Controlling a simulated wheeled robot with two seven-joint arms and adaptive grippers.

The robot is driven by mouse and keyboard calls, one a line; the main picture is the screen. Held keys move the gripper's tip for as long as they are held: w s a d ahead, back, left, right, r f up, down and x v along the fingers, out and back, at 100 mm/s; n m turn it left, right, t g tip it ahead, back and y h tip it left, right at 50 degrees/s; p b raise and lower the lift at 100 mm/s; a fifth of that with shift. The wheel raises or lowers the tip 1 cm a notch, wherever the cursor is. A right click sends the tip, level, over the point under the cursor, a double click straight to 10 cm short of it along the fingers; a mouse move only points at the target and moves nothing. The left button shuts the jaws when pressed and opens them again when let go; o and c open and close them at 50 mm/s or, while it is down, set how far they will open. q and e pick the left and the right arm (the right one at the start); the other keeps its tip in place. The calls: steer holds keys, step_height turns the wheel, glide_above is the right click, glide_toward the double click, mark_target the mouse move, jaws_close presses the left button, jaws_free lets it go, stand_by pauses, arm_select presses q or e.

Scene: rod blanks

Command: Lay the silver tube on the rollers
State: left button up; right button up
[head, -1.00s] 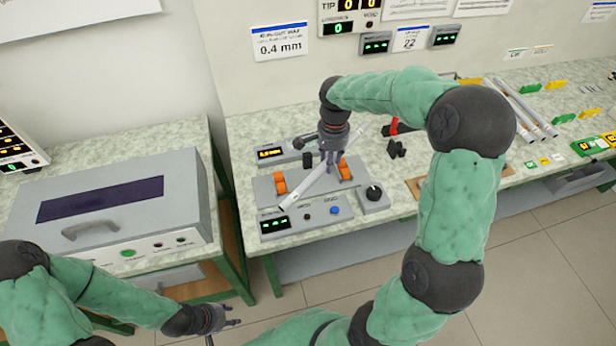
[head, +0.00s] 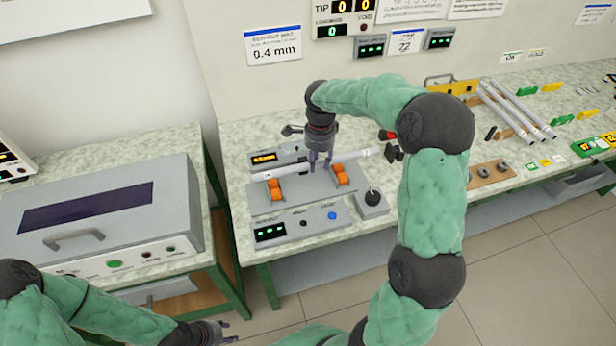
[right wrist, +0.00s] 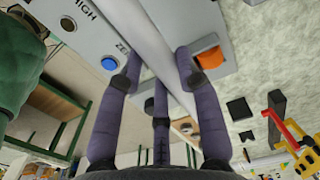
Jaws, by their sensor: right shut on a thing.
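The silver tube (head: 364,154) runs nearly level across the roller bench, in line with the pair of orange rollers (head: 341,174). My right gripper (head: 320,165) points down between the left and right rollers and is shut on the tube's middle. In the right wrist view the tube (right wrist: 150,40) passes between the fingers, close to an orange roller (right wrist: 209,60). I cannot tell whether the tube touches the rollers. My left gripper (head: 230,333) is low at the bottom edge, empty, its fingers apart.
A control panel (head: 298,222) with a blue button fronts the rollers, and a grey box with a black knob (head: 371,203) stands at their right. A black stop and red part (head: 387,136) lie near the tube's right end. Several tubes (head: 520,110) lie farther right. A grey cabinet (head: 110,215) stands left.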

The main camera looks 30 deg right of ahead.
mark_target(309, 167)
steer(key=f, duration=0.1)
steer(key=w+a+f, duration=0.1)
steer(key=w+a+f+b, duration=0.1)
steer(key=shift+f, duration=0.2)
steer(key=shift+w+a+f+b, duration=0.15)
steer(key=shift+f+b, duration=0.6)
steer(key=shift+f, duration=0.95)
steer(key=shift+f, duration=0.2)
steer(key=o, duration=1.1)
steer(key=shift+o, duration=0.2)
steer(key=shift+r, duration=0.1)
step_height(309, 167, up, 12)
steer(key=p, duration=0.4)
steer(key=shift+r, duration=0.1)
